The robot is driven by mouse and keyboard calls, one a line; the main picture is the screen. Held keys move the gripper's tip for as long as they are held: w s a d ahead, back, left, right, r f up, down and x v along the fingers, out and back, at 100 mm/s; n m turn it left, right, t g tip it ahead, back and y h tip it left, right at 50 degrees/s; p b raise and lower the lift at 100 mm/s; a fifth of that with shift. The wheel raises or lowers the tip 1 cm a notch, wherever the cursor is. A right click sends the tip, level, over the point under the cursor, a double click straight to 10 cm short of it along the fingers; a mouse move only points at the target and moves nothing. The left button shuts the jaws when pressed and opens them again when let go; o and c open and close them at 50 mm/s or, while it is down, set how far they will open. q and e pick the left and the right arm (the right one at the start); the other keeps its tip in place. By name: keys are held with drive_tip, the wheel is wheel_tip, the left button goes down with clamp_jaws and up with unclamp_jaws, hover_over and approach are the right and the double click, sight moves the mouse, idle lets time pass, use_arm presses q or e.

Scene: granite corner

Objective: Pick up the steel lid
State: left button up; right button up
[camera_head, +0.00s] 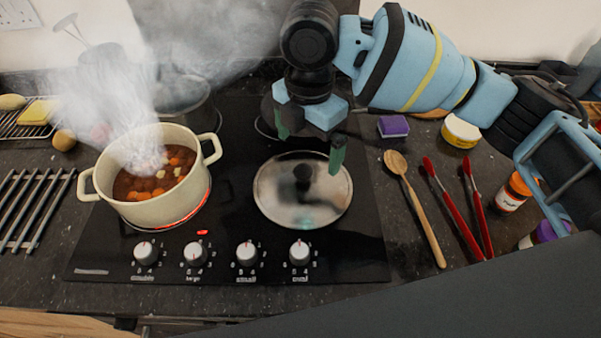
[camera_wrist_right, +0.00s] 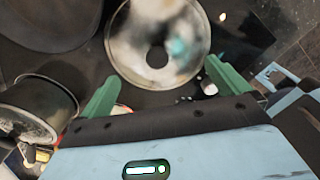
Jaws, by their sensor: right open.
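The steel lid (camera_head: 325,200) is round and shiny with a dark knob (camera_head: 303,174). It lies flat on the right part of the black hob in the head view. In the right wrist view the lid (camera_wrist_right: 185,65) sits at the top, ahead of the fingers. My right gripper (camera_head: 310,145) is above the lid's far side, with its green fingers apart and nothing between them. In the wrist view its two fingers (camera_wrist_right: 160,88) are spread wide, with the dark knob (camera_wrist_right: 157,57) beyond them. My left gripper is not in view.
A cream pot of stew (camera_head: 142,208) steams on a glowing ring left of the lid. A dark pot (camera_head: 187,98) stands behind it. A wooden spoon (camera_head: 418,210), red-handled utensils (camera_head: 455,215), a purple sponge (camera_head: 393,126) and jars (camera_head: 514,190) lie right of the hob.

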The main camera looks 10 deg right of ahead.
sight(303, 170)
wheel_tip(303, 170, down, 2)
drive_tip(key=shift+s+f, duration=0.15)
drive_tip(key=shift+w+a+f, duration=0.15)
drive_tip(key=shift+a+f, duration=0.05)
drive_tip(key=shift+f, duration=0.9)
drive_tip(key=shift+w+a+f, duration=0.1)
drive_tip(key=shift+a+f, duration=0.1)
drive_tip(key=shift+f, duration=1.45)
drive_tip(key=shift+c, duration=0.3)
